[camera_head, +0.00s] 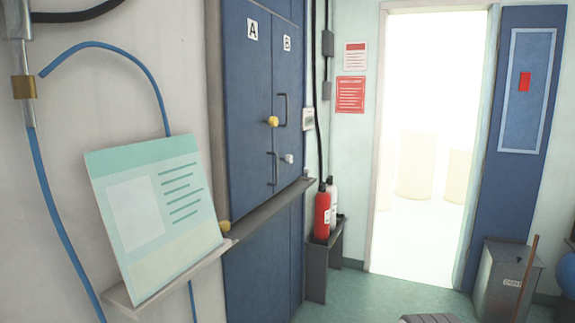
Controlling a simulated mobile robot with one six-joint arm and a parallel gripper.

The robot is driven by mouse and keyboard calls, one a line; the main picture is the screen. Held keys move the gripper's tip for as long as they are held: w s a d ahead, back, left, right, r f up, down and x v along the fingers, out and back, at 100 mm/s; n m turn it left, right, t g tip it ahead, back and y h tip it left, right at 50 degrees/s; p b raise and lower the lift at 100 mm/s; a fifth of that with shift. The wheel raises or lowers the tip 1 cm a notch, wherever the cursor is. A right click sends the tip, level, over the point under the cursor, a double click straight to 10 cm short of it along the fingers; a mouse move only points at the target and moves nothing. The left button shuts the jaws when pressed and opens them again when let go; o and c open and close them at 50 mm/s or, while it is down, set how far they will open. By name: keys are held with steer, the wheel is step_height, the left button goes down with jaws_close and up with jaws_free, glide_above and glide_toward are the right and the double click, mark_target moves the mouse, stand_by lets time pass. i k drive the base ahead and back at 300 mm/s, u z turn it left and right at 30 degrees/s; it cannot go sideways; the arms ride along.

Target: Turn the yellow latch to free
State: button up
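A yellow latch, seen as a small round knob (272,121), sits on the tall blue cabinet (250,90), beside a dark upright handle (281,110) near the B label. Which way the latch is turned is too small to tell. A second yellow knob (224,226) is lower left, by the grey ledge in front of the cabinet. A pale grey knob (288,158) is below the first one, near a lower handle (273,168). The cabinet doors look shut.
A grey ledge (268,208) crosses the cabinet front. A tilted teal-and-white board (155,215) stands on a shelf at left, near blue hoses. A red extinguisher (322,215) stands on a grey stand. A bright doorway (420,140) and grey bin (505,280) are right. Green floor lies between.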

mark_target(273, 121)
steer(key=i, duration=2.1)
steer(key=z, duration=2.8)
steer(key=k, duration=0.4)
steer(key=u, duration=2.7)
